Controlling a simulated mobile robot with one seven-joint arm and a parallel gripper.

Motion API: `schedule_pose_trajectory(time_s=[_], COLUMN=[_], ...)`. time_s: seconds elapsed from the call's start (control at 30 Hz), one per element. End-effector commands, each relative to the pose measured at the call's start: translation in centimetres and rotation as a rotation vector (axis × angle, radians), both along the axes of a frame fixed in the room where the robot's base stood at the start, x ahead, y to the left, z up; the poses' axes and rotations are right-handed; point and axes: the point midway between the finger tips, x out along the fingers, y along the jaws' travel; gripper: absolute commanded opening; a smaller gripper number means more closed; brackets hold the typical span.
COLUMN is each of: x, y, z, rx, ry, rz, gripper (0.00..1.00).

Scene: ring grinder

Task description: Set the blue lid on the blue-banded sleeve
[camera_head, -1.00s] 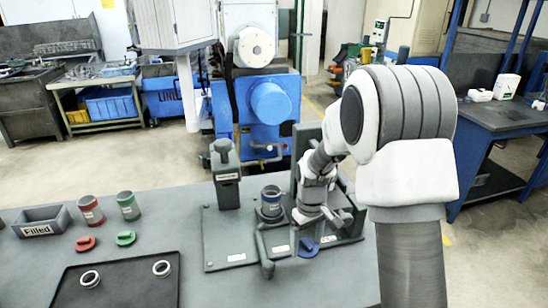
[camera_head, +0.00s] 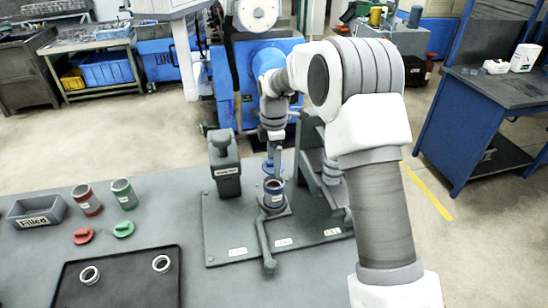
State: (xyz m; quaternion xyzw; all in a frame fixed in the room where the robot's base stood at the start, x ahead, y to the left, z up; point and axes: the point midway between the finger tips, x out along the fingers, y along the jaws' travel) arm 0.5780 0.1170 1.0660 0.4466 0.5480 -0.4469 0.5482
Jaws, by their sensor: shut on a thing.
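The blue-banded sleeve (camera_head: 273,193) stands upright in the holder on the grey fixture plate, its dark open mouth facing up. My gripper (camera_head: 273,158) points down, above and slightly behind the sleeve in the picture. It is shut on the blue lid (camera_head: 270,168), which is small and partly hidden by the fingers. The lid appears just above the sleeve's mouth, apart from it; the exact gap and alignment are hard to tell.
A grey post device (camera_head: 224,165) stands left of the sleeve, and a lever (camera_head: 265,245) sticks out in front. Red (camera_head: 87,200) and green (camera_head: 124,194) sleeves, their lids, a "Filled" bin (camera_head: 37,211) and a black tray (camera_head: 117,285) with rings lie left.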

Motion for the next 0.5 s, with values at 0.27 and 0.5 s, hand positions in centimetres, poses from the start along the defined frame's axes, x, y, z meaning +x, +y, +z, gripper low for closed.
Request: schedule_pose_trajectory(time_s=[0.27, 0.5], x=[0.0, 0.0], y=[0.0, 0.0], z=[-2.6, -4.6], rx=[0.000, 0.000], ry=[-0.001, 0.000], rz=[-0.002, -0.003], gripper=[0.31, 0.31])
